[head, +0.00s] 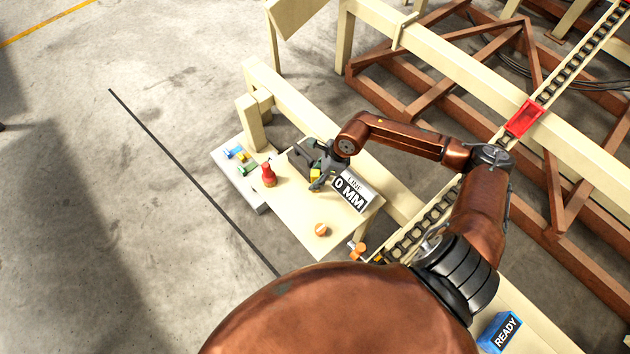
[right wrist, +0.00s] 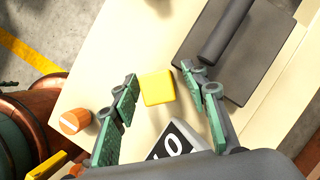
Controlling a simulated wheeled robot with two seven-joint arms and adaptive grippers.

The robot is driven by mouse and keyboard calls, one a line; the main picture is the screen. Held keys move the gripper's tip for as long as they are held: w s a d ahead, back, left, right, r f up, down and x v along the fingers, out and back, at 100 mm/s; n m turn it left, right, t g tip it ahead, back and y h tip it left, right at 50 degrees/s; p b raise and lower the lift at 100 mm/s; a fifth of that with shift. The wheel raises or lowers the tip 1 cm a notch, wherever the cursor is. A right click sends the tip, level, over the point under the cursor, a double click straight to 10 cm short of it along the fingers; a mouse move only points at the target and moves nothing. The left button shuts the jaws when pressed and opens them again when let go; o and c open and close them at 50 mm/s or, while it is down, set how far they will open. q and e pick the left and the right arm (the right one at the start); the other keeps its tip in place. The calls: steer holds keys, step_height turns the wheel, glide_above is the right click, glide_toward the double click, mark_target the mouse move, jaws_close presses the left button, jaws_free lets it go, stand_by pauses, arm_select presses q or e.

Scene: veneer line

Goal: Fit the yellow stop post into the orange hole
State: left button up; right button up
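A yellow block, which looks like the stop post (right wrist: 158,88), stands on the cream table (head: 293,221). It shows small in the head view (head: 315,174), partly covered by my right gripper (head: 321,174). In the right wrist view my right gripper (right wrist: 159,76) is open, with one green-padded finger on each side of the block and a gap at both sides. A small orange round piece (head: 321,229) lies on the table's near part; it also shows in the right wrist view (right wrist: 75,121). I cannot make out an orange hole. My left gripper is not in view.
A red bottle-shaped object (head: 268,176) stands left of the gripper. A "LINE 0 MM" sign (head: 350,196) stands close on the right, a dark grey device (right wrist: 250,65) beside the block. A chain conveyor (head: 424,226) runs beyond.

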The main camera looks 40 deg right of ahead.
mark_target(315, 173)
steer(key=c, duration=0.5)
jaws_close()
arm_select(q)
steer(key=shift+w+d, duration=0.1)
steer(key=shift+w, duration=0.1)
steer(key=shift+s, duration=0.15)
arm_select(e)
steer(key=shift+r, duration=0.15)
steer(key=shift+r, duration=0.25)
step_height(315, 173, up, 2)
steer(key=shift+w+r+p, duration=0.1)
steer(key=shift+p, duration=0.45)
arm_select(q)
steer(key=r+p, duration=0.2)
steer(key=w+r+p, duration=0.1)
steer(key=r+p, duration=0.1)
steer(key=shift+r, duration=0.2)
arm_select(e)
steer(key=s+a+r, duration=0.7)
steer(key=s+r, duration=0.3)
steer(key=s, duration=0.2)
steer(key=shift+s, duration=0.15)
